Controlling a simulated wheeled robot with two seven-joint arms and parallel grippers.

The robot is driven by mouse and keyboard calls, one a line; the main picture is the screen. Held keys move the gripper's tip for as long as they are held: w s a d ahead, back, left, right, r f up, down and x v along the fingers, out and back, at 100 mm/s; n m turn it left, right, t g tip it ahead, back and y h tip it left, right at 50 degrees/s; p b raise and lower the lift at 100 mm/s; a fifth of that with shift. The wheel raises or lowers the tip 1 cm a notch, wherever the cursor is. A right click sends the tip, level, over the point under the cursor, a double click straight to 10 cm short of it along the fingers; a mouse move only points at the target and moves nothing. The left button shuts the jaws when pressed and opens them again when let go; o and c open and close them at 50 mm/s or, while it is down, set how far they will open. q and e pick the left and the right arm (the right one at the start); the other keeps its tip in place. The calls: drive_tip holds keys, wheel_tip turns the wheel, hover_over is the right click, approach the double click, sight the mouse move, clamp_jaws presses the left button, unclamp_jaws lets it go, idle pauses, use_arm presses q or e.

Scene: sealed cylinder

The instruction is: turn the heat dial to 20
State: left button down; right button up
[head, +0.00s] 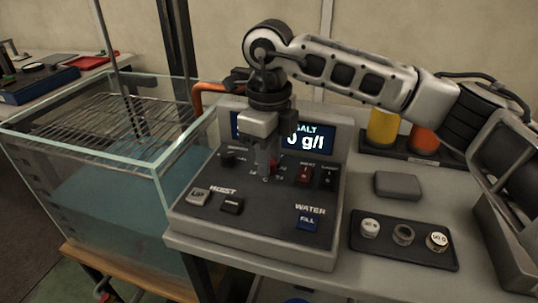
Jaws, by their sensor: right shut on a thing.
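The grey control box (185,222) stands on the bench with a dark sloped panel. My right gripper (266,160) comes down from above onto the middle of the panel. Its fingers are shut on the heat dial, which they mostly hide. Small scale marks and a "C" show below the fingers, but the dial's pointer and setting cannot be read. The display (308,137) behind the gripper shows "SALT" and a figure in g/l, its left part covered by my gripper. My left gripper is not in view.
A red switch (304,174) and a black switch (327,178) sit right of the dial. A dark knob (234,157) is on its left. UP (199,195) and FILL (307,220) buttons lie nearer. A glass tank (150,172) stands left; a tray with round pieces (405,258) lies right.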

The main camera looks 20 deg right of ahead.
drive_tip(key=shift+w+r, duration=0.1)
drive_tip(key=shift+r, duration=0.05)
drive_tip(key=o, duration=1)
use_arm(q)
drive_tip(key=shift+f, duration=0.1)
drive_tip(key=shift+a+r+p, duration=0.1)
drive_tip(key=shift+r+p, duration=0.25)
drive_tip(key=shift+p, duration=0.45)
use_arm(e)
wheel_tip(320, 180, up, 16)
